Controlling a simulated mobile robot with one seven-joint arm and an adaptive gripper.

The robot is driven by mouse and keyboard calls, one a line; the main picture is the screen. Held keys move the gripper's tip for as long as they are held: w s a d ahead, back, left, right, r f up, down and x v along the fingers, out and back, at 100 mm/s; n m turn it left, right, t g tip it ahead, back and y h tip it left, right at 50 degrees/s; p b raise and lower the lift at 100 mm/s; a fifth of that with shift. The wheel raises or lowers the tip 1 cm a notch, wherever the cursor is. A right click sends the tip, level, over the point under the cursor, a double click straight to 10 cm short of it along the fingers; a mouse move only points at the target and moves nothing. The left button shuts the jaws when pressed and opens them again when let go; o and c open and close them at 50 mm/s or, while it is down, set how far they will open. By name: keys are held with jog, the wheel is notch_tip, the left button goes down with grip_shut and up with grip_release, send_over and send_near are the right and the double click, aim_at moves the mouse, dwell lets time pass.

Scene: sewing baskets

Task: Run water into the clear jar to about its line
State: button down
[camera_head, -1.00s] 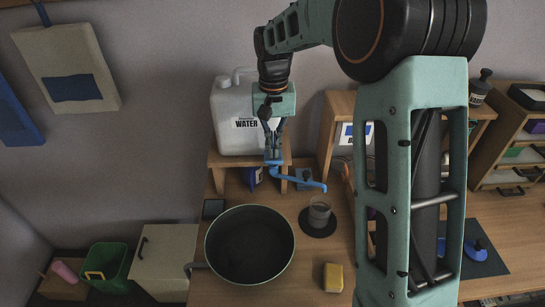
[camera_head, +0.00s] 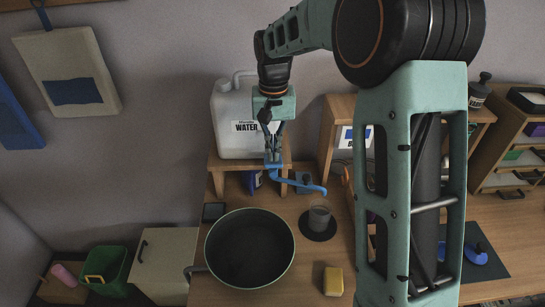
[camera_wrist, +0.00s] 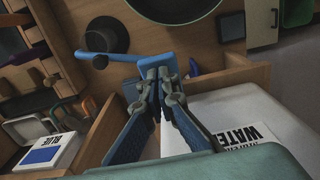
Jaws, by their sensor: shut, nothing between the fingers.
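The clear jar (camera_head: 319,217) stands upright on a dark round mat (camera_head: 312,236) on the bench. It looks grey inside; I cannot make out its line or any water level. A blue tap (camera_head: 300,184) reaches from the white water container (camera_head: 228,137), and its spout ends near and above the jar. In the wrist view the tap (camera_wrist: 103,60) partly covers the jar (camera_wrist: 97,41). My gripper (camera_head: 273,154) is shut with nothing between its fingers. Its fingertips (camera_wrist: 160,74) are at the blue top of the tap, apparently touching it; I cannot be sure of contact.
A large dark pot (camera_head: 249,250) stands left of the jar, and a yellow sponge (camera_head: 333,281) lies in front of it. The container rests on a wooden stand (camera_head: 219,163). A second stand (camera_head: 340,106) with a blue-labelled container is to the right. My arm hides part of the bench.

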jog(key=shift+s+f+b, duration=0.2)
jog(key=shift+f+b, duration=0.2)
jog(key=shift+f, duration=0.15)
jog(key=shift+s+f+b, duration=0.15)
jog(key=shift+f+b, duration=0.25)
jog(key=shift+f, duration=0.1)
dwell(3.2)
jog(key=r+p, duration=0.2)
jog(key=w+r+p, duration=0.1)
jog(key=r+p, duration=0.1)
jog(key=w+r+p, duration=0.1)
jog(key=r+p, duration=0.1)
jog(key=r, duration=0.1)
jog(key=shift+p, duration=0.35)
jog(key=shift+w+f, duration=0.1)
